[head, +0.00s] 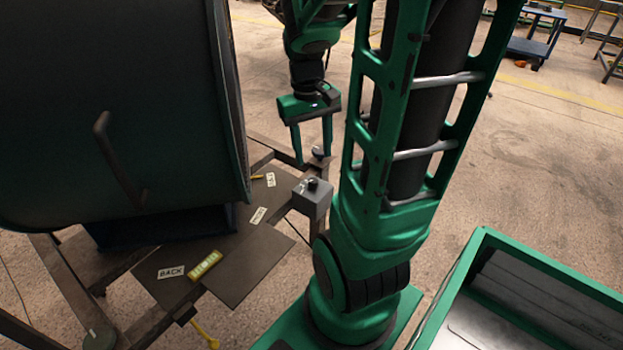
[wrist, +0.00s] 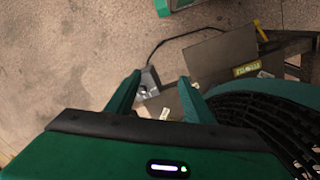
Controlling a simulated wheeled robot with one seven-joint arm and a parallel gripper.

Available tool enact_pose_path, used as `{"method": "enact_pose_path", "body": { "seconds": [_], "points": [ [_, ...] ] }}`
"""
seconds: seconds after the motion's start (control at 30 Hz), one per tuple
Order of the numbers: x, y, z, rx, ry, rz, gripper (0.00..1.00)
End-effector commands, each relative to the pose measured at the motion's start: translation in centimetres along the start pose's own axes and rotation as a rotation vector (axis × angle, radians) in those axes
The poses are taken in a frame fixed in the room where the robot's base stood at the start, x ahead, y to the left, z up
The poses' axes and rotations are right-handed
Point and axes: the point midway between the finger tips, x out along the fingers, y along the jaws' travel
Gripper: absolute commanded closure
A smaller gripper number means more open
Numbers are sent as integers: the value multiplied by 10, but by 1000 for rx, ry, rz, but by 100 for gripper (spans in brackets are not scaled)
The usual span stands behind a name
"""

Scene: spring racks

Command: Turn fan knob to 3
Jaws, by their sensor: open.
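The fan (head: 110,90) is a large dark green drum at the left of the head view; its black grille (wrist: 275,125) fills the lower right of the wrist view. A grey control box (head: 312,203) stands at the right edge of the fan's stand, with a small black knob (head: 313,184) on top. My gripper (head: 314,159) is open and empty, pointing down above and behind the box in the head view, apart from the knob. In the wrist view the box (wrist: 149,80) shows beyond my gripper (wrist: 161,78), nearer the left finger. The knob's setting is too small to read.
The dark stand plate (head: 235,275) holds a yellow level (head: 206,265) and several white labels, one reading BACK (head: 171,272). A black cable (wrist: 185,36) runs from the box. A green-rimmed bin (head: 480,240) is at lower right. Open concrete floor lies beyond.

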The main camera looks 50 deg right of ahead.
Motion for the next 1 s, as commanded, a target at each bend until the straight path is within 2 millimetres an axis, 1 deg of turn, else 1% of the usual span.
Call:
{"method": "enact_pose_path", "body": {
  "seconds": [0.03,0.1,0.17,0.2,0.3,0.4,0.5,0.6,0.7,0.87,1.0],
  "points": [
    [11,6,-17,-8,-9,3,52],
    [24,13,-39,-26,-11,3,52],
    [37,20,-58,-42,-12,0,52],
    [47,24,-70,-55,-13,-5,52],
    [72,35,-97,-78,-12,-20,52],
    [96,45,-120,-98,-7,-38,52],
    [117,52,-136,-114,-1,-56,52],
    [130,56,-146,-124,5,-69,52],
    [138,59,-152,-127,9,-76,52],
    [151,59,-153,-130,8,-79,52],
    [172,57,-153,-130,7,-80,52]
  ]
}}
